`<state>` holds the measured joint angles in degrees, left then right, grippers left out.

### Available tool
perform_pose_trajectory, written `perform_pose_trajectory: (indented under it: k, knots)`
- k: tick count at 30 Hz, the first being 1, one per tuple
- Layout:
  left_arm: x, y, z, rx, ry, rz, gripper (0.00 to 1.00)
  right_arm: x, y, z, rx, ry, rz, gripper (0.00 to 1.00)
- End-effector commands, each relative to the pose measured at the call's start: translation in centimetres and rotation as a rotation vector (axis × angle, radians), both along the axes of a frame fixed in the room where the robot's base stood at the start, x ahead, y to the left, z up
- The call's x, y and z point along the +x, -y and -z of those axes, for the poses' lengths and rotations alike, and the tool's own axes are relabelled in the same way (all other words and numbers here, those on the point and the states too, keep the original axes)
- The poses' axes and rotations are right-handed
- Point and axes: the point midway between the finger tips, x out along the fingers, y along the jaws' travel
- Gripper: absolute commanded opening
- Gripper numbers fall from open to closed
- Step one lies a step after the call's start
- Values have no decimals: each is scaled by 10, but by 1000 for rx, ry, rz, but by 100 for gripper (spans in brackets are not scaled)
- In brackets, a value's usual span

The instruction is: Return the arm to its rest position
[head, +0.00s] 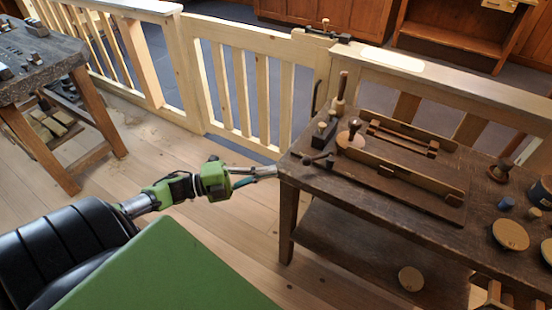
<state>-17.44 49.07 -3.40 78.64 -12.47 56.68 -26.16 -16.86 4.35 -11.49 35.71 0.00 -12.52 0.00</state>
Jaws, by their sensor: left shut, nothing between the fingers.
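My left gripper (264,172) is at the end of my green and black left arm, which reaches in from the lower left. Its fingers are together and hold nothing. The fingertips are close to the left edge of the dark wooden workbench (300,185); I cannot tell whether they touch it. My right gripper is not in view.
Several wooden turned pieces and a wooden tray (400,180) are on the workbench. A round disc (411,278) lies on its lower shelf. A pale wooden fence and gate (245,90) stand behind. Another bench (45,65) is at far left. Floor (130,175) between them is mostly clear.

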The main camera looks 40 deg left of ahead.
Motion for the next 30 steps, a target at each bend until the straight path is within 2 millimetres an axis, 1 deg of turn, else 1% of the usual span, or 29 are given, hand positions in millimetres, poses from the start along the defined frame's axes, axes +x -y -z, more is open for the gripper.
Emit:
perform_pose_trajectory:
  k: [6, 15, 17, 19, 20, 23, 24, 26, 27, 29, 30]
  knots:
    - [0, 0, 0, -1, -1, 0, 0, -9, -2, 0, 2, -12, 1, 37]
    - [0, 0, 0, -1, -1, -1, 0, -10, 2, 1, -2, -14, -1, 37]
    - [0, -1, 4, -5, -9, -10, 0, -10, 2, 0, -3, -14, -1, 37]
    - [3, -7, 16, -21, -44, -50, 0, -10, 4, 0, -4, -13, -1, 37]
    - [4, -10, 26, -33, -68, -78, 0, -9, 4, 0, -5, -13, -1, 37]
    - [6, -29, 75, -93, -197, -217, 0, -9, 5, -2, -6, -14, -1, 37]
    - [4, -37, 102, -123, -266, -287, 0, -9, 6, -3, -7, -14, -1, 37]
    - [-4, -48, 145, -172, -378, -397, 0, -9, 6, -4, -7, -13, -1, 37]
    - [-12, -53, 175, -205, -453, -466, 0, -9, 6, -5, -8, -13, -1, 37]
    - [-29, -57, 218, -249, -564, -565, 0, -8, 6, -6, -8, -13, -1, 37]
    - [-42, -57, 246, -277, -638, -627, 0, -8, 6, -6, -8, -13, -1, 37]
